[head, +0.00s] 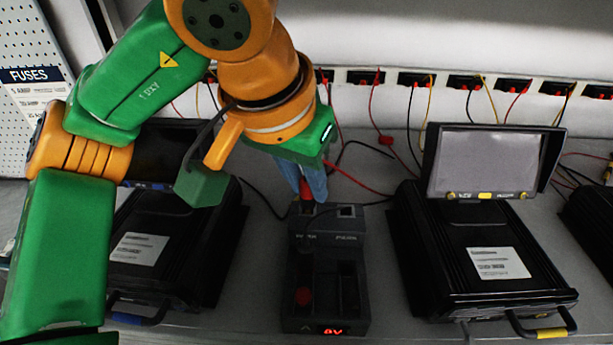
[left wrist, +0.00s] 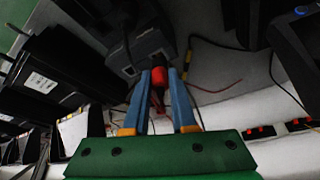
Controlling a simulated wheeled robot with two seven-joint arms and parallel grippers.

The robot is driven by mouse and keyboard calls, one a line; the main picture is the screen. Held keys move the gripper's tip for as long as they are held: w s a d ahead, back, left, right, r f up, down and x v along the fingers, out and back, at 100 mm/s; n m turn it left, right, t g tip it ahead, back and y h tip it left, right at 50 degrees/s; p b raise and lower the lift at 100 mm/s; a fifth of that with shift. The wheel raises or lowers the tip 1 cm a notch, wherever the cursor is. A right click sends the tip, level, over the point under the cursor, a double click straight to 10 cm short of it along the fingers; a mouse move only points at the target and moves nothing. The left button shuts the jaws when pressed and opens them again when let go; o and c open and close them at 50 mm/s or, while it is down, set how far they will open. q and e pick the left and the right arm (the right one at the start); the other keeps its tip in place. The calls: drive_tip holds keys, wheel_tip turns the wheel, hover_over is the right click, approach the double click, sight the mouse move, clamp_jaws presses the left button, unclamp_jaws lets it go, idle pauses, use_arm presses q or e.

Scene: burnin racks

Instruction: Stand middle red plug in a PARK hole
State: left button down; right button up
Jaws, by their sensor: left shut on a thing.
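My left gripper (head: 312,188) is shut on a red plug (head: 306,196) at the back of the dark grey box (head: 325,258). The plug is at or just over the left of two square openings on the box's top; I cannot tell whether its tip is inside. The right opening (head: 346,211) is empty. Labels in front of the openings are too small to read surely. In the left wrist view the red plug (left wrist: 159,76) sits between the blue fingers (left wrist: 163,100), with the grey box (left wrist: 140,52) beyond. My right gripper is not in view.
Black cases stand on both sides, the right one (head: 480,260) with its screen lid (head: 485,165) raised. The grey box has a red knob (head: 303,296) and a lit display (head: 332,331). Red, yellow and black leads hang from the wall sockets (head: 415,79) and cross the bench behind.

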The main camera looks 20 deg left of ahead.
use_arm(q)
drive_tip(key=shift+f, duration=0.45)
idle(0.4)
drive_tip(key=shift+c, duration=1.3)
unclamp_jaws()
wheel_tip(320, 180, up, 6)
drive_tip(key=p, duration=0.5)
drive_tip(key=shift+f+p, duration=0.15)
drive_tip(key=shift+p, duration=0.15)
drive_tip(key=shift+f, duration=0.1)
